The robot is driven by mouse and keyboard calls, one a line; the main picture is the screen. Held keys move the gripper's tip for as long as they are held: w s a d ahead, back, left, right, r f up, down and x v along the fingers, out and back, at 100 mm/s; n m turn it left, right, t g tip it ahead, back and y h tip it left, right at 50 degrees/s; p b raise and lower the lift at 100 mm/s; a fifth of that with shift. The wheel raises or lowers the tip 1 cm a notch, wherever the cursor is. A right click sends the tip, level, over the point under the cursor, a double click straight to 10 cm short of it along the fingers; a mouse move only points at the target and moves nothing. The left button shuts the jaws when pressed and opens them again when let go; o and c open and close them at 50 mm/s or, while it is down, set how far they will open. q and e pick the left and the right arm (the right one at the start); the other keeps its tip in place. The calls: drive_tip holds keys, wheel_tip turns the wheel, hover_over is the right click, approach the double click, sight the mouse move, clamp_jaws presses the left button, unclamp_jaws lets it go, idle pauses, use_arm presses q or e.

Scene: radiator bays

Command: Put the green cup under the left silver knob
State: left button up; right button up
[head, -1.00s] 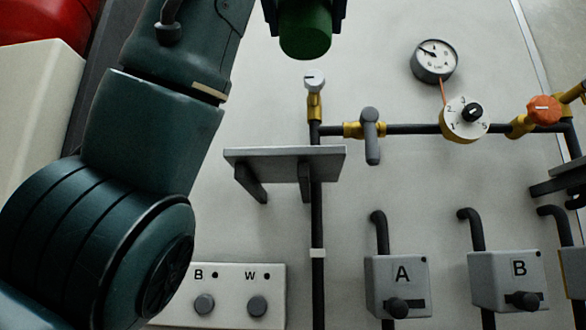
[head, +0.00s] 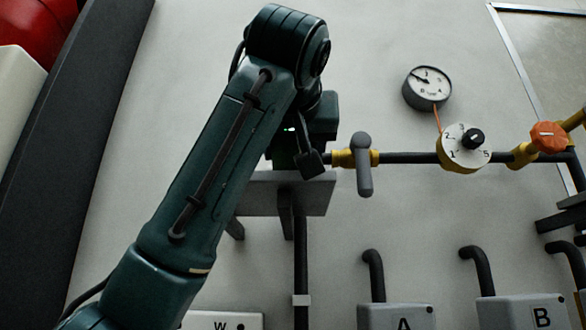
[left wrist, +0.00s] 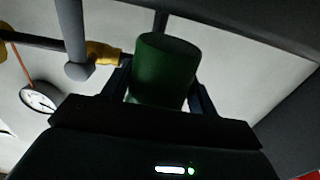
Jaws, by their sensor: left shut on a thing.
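The green cup (left wrist: 162,70) is between the fingers of my left gripper (left wrist: 162,90), which is shut on it. In the head view the gripper (head: 303,148) is just above the grey shelf (head: 318,195), left of the grey lever valve. There the wrist and gripper cover most of the cup. I cannot tell whether the cup touches the shelf. The silver knob on the upright pipe above the shelf is hidden now behind my left arm. My right gripper is not in view.
A grey lever (head: 364,165) on a yellow fitting stands close right of the gripper. Farther right are a white dial (head: 465,146), a gauge (head: 427,88) and an orange knob (head: 548,137). Grey boxes A (head: 397,317) and B (head: 520,312) are below. A red object is far upper left.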

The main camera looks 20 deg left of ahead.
use_arm(q)
drive_tip(key=w+f, duration=0.2)
drive_tip(key=shift+w+a, duration=0.35)
drive_tip(key=shift+a, duration=0.05)
drive_tip(key=shift+w+f, duration=0.2)
drive_tip(key=shift+w, duration=0.05)
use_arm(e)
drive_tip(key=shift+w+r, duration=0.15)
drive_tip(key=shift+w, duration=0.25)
use_arm(q)
drive_tip(key=shift+s, duration=0.15)
drive_tip(key=shift+f, duration=0.25)
drive_tip(key=o, duration=0.7)
drive_tip(key=shift+r, duration=0.1)
drive_tip(key=shift+o, duration=1.3)
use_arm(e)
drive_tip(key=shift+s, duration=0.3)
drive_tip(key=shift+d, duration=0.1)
